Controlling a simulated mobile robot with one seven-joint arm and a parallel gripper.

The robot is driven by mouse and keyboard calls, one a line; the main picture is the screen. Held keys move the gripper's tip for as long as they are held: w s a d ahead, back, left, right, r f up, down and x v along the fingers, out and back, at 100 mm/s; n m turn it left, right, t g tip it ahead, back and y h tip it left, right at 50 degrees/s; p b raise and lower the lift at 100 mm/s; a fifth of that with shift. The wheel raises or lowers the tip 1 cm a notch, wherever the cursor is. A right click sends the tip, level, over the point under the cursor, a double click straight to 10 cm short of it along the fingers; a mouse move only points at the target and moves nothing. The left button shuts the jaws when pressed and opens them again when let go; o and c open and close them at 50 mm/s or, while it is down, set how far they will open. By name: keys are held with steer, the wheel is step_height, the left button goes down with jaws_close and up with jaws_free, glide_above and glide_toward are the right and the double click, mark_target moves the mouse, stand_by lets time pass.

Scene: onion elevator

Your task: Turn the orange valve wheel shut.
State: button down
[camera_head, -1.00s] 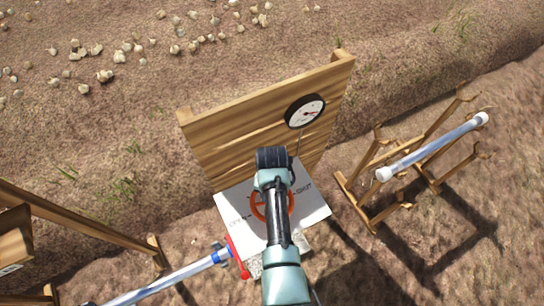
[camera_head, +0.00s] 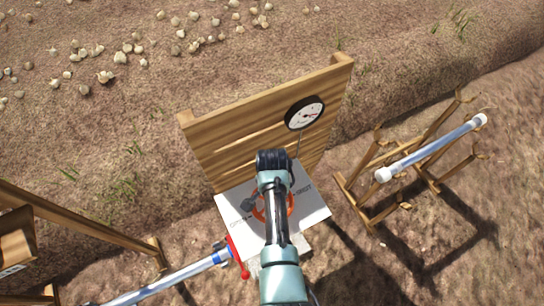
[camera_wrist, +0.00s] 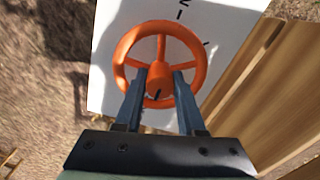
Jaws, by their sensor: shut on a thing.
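The orange valve wheel (camera_wrist: 203,62) lies on a white plate (camera_wrist: 110,30) with dark markings. In the wrist view, my gripper (camera_wrist: 158,84) reaches over the wheel's near rim, one finger on each side of the hub and near spoke. It is shut on the wheel; the exact contact is hard to see. In the head view, my arm covers most of the wheel (camera_head: 291,204) and hides the fingers. The white plate (camera_head: 312,208) has "OPEN" lettered at its left and "SHUT" at its right.
A wooden board (camera_head: 235,140) with a round gauge (camera_head: 305,112) stands behind the plate. A pipe with a red lever (camera_head: 238,257) lies to the left. Another pipe (camera_head: 430,148) rests on a wooden rack at right. Pale onions lie on the soil at the back.

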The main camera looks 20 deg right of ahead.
stand_by(0.5)
steer(key=c, duration=0.5)
jaws_free()
step_height(320, 180, up, 13)
steer(key=b, duration=0.1)
stand_by(0.5)
